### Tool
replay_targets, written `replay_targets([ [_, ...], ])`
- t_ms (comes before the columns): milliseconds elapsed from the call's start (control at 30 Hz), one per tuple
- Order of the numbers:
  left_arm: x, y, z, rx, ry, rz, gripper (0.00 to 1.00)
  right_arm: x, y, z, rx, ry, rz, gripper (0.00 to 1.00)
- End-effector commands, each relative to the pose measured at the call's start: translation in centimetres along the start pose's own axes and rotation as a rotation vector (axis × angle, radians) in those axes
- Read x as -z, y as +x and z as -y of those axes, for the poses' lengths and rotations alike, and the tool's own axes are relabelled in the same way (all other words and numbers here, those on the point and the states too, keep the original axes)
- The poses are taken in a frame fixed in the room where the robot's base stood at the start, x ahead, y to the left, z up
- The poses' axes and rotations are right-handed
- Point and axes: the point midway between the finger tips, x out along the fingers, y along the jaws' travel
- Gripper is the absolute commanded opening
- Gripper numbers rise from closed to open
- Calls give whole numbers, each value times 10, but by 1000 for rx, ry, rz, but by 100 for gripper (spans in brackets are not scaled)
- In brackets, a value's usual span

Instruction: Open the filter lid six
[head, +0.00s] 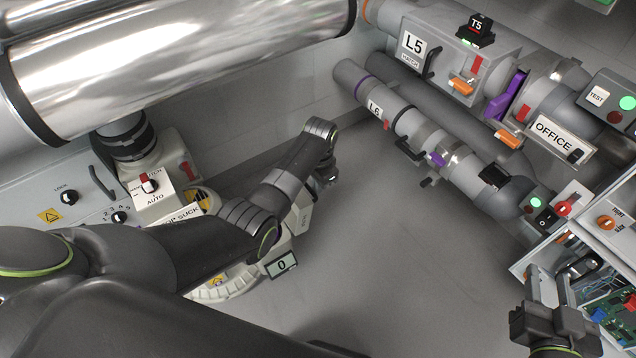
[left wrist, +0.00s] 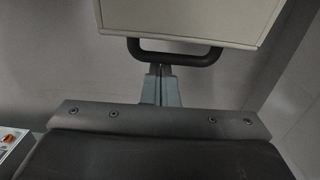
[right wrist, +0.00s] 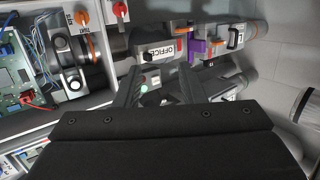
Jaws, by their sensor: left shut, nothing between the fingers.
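The grey tube marked L6 (head: 375,107) runs diagonally in the head view, with a dark handle (head: 408,150) and a purple clip (head: 437,159) on its side. No lid marked six can be made out. My left gripper (head: 328,177) hangs over the floor, left of the tube and apart from it. In the left wrist view its fingers (left wrist: 160,72) are shut together, just below a dark bar handle (left wrist: 175,52) on a beige box (left wrist: 190,18); contact cannot be told. My right gripper (head: 549,280) is at the lower right; its fingers (right wrist: 157,85) are spread and empty.
The L5 unit (head: 445,60) and the OFFICE tube (head: 552,133) stand upper right. A cabinet with circuit boards (head: 612,309) is beside my right gripper. A beige machine (head: 155,210) and large metal pipe (head: 180,55) fill the left. The floor (head: 390,270) between is clear.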

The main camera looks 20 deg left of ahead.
Motion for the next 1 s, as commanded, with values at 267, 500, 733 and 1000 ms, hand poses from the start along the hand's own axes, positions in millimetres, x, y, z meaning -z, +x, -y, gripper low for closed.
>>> replay_targets([
  [267, -3, -4, 0, -1, 0, 1, 0, -52, -15, 4, 20, 44, 291, 36],
  [500, -5, -6, 0, -1, 0, 1, 0, -93, -40, 10, 45, 78, 540, 36],
  [733, -8, -8, 0, -1, 0, 3, 0, -128, -74, 17, 73, 107, 785, 36],
  [1000, -16, -18, 0, -2, 0, 4, 0, -168, -116, 19, 79, 126, 1088, 36],
])
